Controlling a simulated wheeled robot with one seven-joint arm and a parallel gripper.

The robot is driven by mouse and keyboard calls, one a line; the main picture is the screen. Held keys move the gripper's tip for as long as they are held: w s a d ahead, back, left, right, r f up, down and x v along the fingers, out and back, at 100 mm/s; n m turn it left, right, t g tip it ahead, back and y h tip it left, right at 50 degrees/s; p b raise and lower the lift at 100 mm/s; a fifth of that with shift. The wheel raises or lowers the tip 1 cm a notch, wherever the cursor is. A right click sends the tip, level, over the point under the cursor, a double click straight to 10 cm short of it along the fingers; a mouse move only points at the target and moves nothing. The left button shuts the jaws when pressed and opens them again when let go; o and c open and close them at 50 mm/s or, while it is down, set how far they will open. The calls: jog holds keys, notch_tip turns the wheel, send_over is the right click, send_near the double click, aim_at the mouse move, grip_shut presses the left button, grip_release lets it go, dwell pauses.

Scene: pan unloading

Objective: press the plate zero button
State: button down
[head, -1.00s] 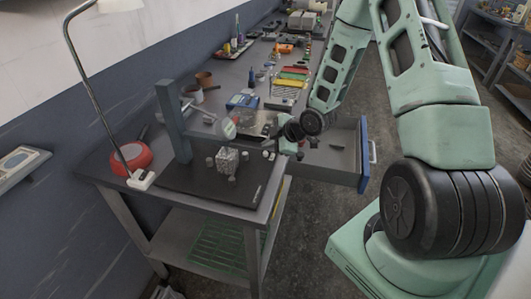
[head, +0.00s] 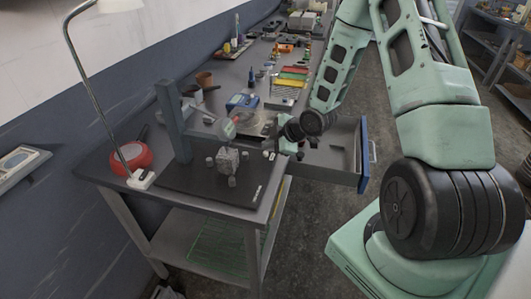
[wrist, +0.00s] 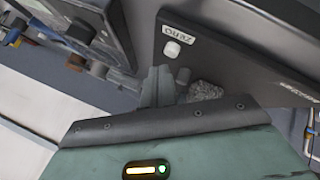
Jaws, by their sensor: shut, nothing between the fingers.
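The zero button (wrist: 171,48) is a small pale button beside a white label reading zero, upside down in the wrist view. It sits near the edge of the black plate (wrist: 232,45). In the head view, the plate (head: 200,190) lies on the bench's near end. A grey speckled block (head: 228,160) stands on it and shows in the wrist view (wrist: 206,91). My gripper (head: 285,147) is at the plate's right edge. In the wrist view its grey fingers (wrist: 165,80) are shut and empty, just below the button, apart from it in the picture; I cannot tell the height gap.
A grey post (head: 172,120) with a round-ended part (head: 226,129) rises behind the block. An open drawer (head: 335,160) juts out at right. Tools and trays crowd the bench behind.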

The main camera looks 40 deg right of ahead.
jog(key=shift+f+b, duration=0.4)
jog(key=shift+b, duration=0.05)
jog(key=shift+f+b, duration=0.5)
jog(key=shift+f, duration=0.05)
dwell(0.6)
jog(key=shift+r, duration=0.1)
jog(key=shift+r+p, duration=0.7)
jog(key=shift+r, duration=0.2)
notch_tip(320, 180, up, 5)
jog(key=p, duration=0.3)
jog(key=shift+p, duration=0.3)
dwell(0.7)
